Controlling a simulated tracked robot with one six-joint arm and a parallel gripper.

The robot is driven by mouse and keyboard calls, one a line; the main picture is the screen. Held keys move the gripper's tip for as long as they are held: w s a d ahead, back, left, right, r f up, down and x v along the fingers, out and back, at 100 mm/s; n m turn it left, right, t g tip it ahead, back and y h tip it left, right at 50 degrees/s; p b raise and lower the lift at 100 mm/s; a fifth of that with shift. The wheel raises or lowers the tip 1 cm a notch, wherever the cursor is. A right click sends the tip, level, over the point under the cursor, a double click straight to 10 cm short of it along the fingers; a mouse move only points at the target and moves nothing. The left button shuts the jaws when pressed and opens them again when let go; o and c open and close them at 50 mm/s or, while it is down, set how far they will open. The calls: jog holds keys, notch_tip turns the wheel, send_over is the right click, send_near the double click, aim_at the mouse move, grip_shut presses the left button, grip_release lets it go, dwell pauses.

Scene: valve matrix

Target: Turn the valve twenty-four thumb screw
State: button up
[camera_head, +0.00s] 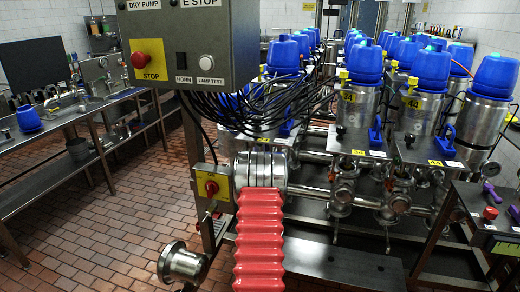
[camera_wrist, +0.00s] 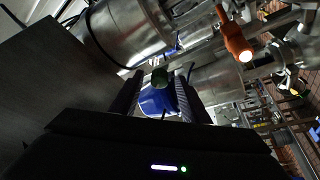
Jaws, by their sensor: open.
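In the wrist view my gripper (camera_wrist: 160,76) is open, with its two dark fingers apart. A blue part (camera_wrist: 156,101) with a dark green top (camera_wrist: 160,78) shows in the gap between the fingers. I cannot tell how far beyond the fingertips it lies, or whether it is the thumb screw. In the head view, steel valves with blue caps stand in rows. The front ones carry yellow tags, one on the left valve (camera_head: 364,108) and one on the right valve (camera_head: 425,115). I cannot make out a tag reading 24. Blue handles (camera_head: 376,134) stand on the plates below.
A grey control box (camera_head: 190,50) with a red stop button hangs at upper left, with black cables (camera_head: 250,115) running right. A red ribbed part (camera_head: 259,245) rises at the front. In the wrist view an orange part (camera_wrist: 235,40) and steel cylinders (camera_wrist: 130,35) are close by.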

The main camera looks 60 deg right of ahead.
jog(key=shift+w+d, duration=0.15)
jog(key=shift+d, duration=0.15)
jog(key=shift+a, duration=0.1)
grip_shut()
dwell(0.4)
